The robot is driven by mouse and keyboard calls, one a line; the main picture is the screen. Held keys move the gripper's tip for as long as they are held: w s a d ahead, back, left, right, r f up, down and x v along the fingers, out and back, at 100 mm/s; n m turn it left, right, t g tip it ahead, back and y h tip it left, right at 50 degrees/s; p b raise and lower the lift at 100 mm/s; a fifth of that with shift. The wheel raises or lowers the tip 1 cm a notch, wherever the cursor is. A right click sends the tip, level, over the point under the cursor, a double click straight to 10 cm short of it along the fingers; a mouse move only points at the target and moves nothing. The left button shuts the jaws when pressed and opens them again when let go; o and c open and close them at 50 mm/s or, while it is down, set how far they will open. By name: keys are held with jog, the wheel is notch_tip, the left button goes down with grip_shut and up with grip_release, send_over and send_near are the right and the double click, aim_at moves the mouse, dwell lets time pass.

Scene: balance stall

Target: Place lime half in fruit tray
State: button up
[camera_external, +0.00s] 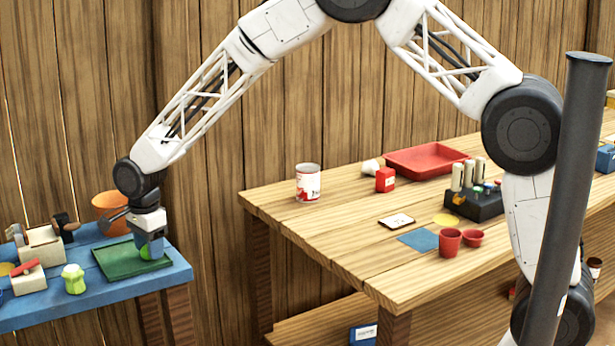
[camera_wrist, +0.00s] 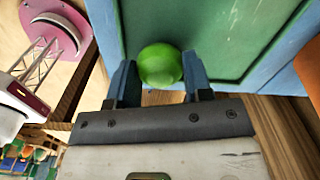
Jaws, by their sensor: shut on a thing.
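The lime half is a round green thing (camera_wrist: 160,65) held between the two blue fingers of my gripper (camera_wrist: 159,80). In the external view the lime half (camera_external: 150,253) shows at my gripper's tips (camera_external: 150,246). The gripper is shut on it and points down. The dark green tray (camera_external: 118,264) lies on the blue table at the left, and my gripper is over its right part. The tray's floor (camera_wrist: 220,28) also shows behind the lime half in the wrist view. I cannot tell whether the lime half touches the tray.
On the blue table (camera_external: 105,293) stand an orange bowl (camera_external: 108,203) behind the tray, a pale green lumpy thing (camera_external: 73,279) at its front left, and small boxes (camera_external: 42,246) at the left. A wooden table (camera_external: 330,232) at the right carries a red tray (camera_external: 427,160) and a can (camera_external: 308,182).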

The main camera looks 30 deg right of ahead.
jog(key=shift+f, duration=0.4)
jog(key=shift+f, duration=0.1)
jog(key=o, duration=0.9)
notch_tip(320, 180, up, 12)
dwell(0.4)
dwell(0.7)
jog(key=shift+d, duration=0.1)
